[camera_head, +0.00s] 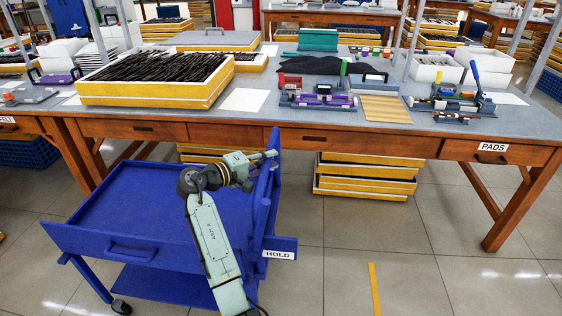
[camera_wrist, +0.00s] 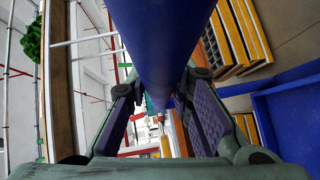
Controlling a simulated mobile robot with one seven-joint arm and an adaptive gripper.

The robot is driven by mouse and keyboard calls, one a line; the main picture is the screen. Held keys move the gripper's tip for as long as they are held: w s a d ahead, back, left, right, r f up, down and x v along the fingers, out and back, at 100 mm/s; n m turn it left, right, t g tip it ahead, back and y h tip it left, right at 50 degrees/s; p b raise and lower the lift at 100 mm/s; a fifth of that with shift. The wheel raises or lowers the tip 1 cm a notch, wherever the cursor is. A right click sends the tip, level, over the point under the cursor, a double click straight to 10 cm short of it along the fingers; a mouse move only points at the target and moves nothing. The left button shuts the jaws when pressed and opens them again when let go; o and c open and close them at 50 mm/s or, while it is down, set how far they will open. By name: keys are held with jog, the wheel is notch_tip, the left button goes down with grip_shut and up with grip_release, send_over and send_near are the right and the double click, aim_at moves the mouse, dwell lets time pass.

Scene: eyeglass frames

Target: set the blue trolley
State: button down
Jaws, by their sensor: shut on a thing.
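The blue trolley (camera_head: 150,199) stands on the floor in front of the long workbench, at the left of the head view. It has a flat tray top, a lower shelf, casters and a white HOLD label (camera_head: 279,254) at its right side. My gripper (camera_head: 268,158) is at the upright blue end on the trolley's right, near the bench edge. In the wrist view its two dark pads lie either side of a thick blue bar (camera_wrist: 160,40), and the gripper is shut on it. The trolley's tray (camera_wrist: 290,112) shows at the right there. The exact contact is partly hidden.
The workbench (camera_head: 330,124) carries a yellow tray (camera_head: 155,92) of dark frames and several fixtures. Stacked yellow trays (camera_head: 367,176) sit beneath it. A PADS drawer (camera_head: 497,151) is at the right. Open tiled floor with a yellow stripe (camera_head: 375,288) lies right of the trolley.

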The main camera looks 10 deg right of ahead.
jog(key=shift+a, duration=0.15)
jog(key=c, duration=1.4)
grip_release()
jog(key=v, duration=1.1)
jog(key=shift+s+a+r, duration=0.1)
jog(key=shift+s+a, duration=0.15)
jog(key=shift+a, duration=0.05)
